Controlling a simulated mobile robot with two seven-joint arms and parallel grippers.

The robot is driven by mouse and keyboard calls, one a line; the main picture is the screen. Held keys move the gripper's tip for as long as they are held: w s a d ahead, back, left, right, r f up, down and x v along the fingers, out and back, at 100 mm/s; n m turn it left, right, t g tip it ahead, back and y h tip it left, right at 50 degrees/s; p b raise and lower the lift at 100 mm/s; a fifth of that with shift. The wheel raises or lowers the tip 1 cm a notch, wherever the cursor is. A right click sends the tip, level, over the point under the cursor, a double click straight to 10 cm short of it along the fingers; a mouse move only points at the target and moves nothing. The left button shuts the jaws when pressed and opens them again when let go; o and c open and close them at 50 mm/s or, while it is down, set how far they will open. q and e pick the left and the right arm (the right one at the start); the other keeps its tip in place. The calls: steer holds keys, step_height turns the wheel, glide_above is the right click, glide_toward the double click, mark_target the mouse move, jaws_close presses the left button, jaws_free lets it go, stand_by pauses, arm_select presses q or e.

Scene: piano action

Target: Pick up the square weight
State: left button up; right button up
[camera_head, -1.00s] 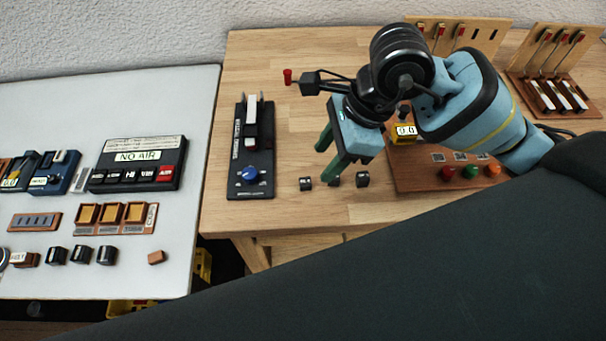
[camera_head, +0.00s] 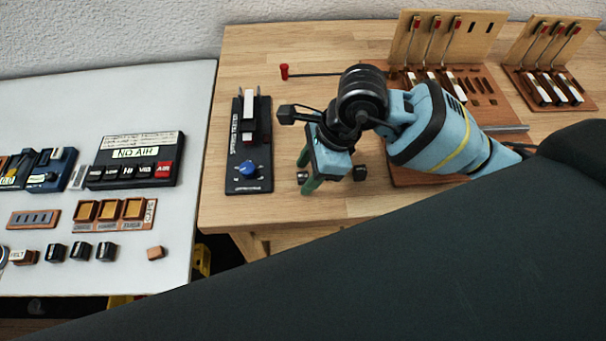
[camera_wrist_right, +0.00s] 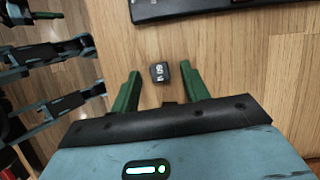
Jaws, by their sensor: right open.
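Small black blocks with pale labels stand on the wooden table; which one is the square weight I cannot tell for sure. One black block (camera_head: 302,177) is at the left, by my right gripper (camera_head: 308,184). In the right wrist view this block (camera_wrist_right: 159,73) sits between the two green fingertips of my right gripper (camera_wrist_right: 161,76), with gaps on both sides. The gripper is open and empty. Another black block (camera_head: 360,173) stands to its right. A middle block seen earlier is hidden by the gripper. My left gripper is not in view.
A black device with a blue knob (camera_head: 248,168) lies just left of the gripper. Wooden stands with levers (camera_head: 440,45) are at the back right. The table front is clear.

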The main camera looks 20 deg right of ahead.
jaws_close()
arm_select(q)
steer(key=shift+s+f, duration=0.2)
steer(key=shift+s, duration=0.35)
arm_select(e)
steer(key=shift+r, duration=0.1)
